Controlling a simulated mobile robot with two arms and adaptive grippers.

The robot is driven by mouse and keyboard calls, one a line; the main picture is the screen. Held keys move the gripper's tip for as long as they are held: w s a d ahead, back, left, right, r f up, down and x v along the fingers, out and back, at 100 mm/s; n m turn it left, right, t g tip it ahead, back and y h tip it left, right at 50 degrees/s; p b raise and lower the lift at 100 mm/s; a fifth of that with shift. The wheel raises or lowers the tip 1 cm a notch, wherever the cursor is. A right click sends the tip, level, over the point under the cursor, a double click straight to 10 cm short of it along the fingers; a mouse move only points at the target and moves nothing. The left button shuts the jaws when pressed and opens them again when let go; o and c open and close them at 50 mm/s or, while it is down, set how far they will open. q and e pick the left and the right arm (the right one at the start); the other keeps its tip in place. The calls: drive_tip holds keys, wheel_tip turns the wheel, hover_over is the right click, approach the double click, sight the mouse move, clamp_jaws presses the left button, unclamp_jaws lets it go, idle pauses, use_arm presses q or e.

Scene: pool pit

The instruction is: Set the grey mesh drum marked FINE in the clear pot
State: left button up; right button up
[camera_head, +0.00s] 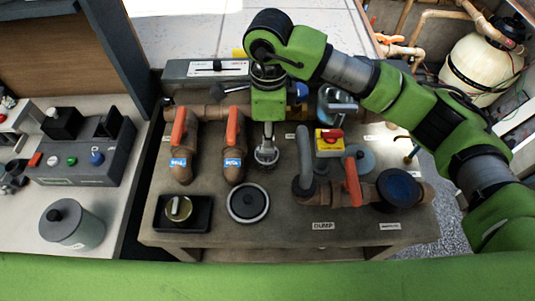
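A grey-green drum (73,224) with a black knob on top and a small white label stands on the left counter. I cannot read its label or make out mesh. A round dark lid-like piece (247,203) with a pale rim sits at the front middle of the brown bench; I cannot tell whether it belongs to the clear pot. My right gripper (266,154) points down over the middle of the bench, behind that piece and well right of the drum. Its fingers are small and blurred against a silvery shape, so their opening is unclear. My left gripper is out of view.
Brown pipes with orange-red handles (180,128) stand on the bench left of my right gripper. A grey bent handle (305,150), a yellow-red switch (329,140) and a dark blue round cap (399,188) are on the right. A black tray (202,226) lies front left. A control box (85,150) stands behind the drum.

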sight(267, 157)
drive_tip(key=f+p, duration=0.2)
drive_tip(key=f, duration=0.1)
drive_tip(key=shift+s+a+f, duration=0.1)
drive_tip(key=shift+a+f, duration=0.1)
drive_tip(key=shift+f, duration=0.65)
clamp_jaws()
